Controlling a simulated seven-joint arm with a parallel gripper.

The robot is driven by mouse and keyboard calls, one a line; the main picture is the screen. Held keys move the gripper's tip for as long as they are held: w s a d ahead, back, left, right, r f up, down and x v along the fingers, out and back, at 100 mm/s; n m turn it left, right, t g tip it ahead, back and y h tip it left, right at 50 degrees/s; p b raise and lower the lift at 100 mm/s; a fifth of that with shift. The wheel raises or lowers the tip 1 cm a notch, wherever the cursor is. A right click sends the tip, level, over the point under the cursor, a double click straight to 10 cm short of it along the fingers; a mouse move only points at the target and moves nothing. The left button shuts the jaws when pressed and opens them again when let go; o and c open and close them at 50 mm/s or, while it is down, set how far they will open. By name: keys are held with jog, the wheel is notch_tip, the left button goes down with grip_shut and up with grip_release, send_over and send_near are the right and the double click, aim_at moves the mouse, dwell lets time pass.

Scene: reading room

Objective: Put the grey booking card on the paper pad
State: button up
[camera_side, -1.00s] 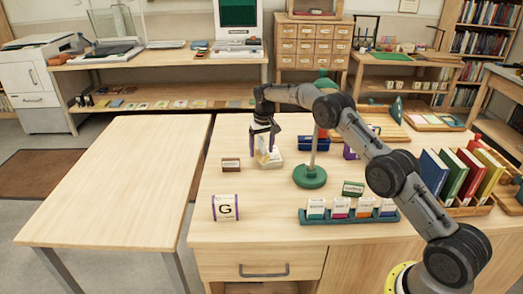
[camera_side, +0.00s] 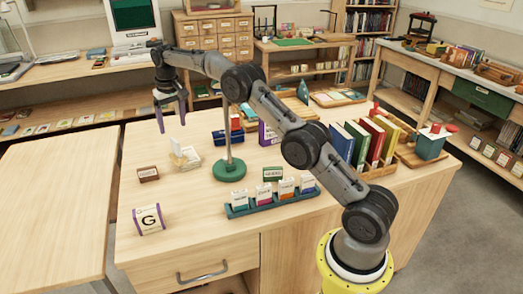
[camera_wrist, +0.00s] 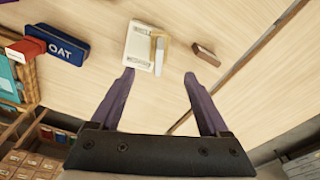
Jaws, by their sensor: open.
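The paper pad (camera_side: 190,164) is a pale, low block on the table, left of the green-based stand. It also shows in the wrist view (camera_wrist: 138,47). A small light-grey piece with a tan part, apparently the booking card (camera_wrist: 161,54), is at the pad's right edge in the wrist view. In the side view this card (camera_side: 177,148) looks upright at the pad's left edge; I cannot tell whether it rests on the pad. My gripper (camera_side: 171,114) is open and empty, raised above them. Its purple fingers (camera_wrist: 159,75) are apart in the wrist view.
A brown box (camera_side: 148,174) stands left of the pad. A blue OAT box (camera_wrist: 57,45) lies on the pad's other side.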

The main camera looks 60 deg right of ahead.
jog(key=s+a+r+n+t, duration=0.1)
jog(key=s+a+r, duration=0.4)
jog(key=s+r, duration=0.45)
jog(key=s+a+r+n+t, duration=0.1)
jog(key=s+a+r, duration=0.4)
jog(key=s+r, duration=0.45)
jog(key=s+a+f, duration=0.1)
jog(key=s+f, duration=0.2)
jog(key=s, duration=0.6)
jog(key=s+a+f+n+t, duration=0.1)
jog(key=s+a+f, duration=0.1)
jog(key=s, duration=0.7)
jog(key=s+a+f+n+t, duration=0.1)
jog(key=s+a+f, duration=0.1)
jog(key=s+f, duration=0.3)
jog(key=s, duration=0.3)
jog(key=shift+s+a+y, duration=0.2)
jog(key=shift+s+y, duration=0.1)
jog(key=shift+s, duration=0.1)
jog(key=shift+c, duration=0.3)
jog(key=c, duration=0.4)
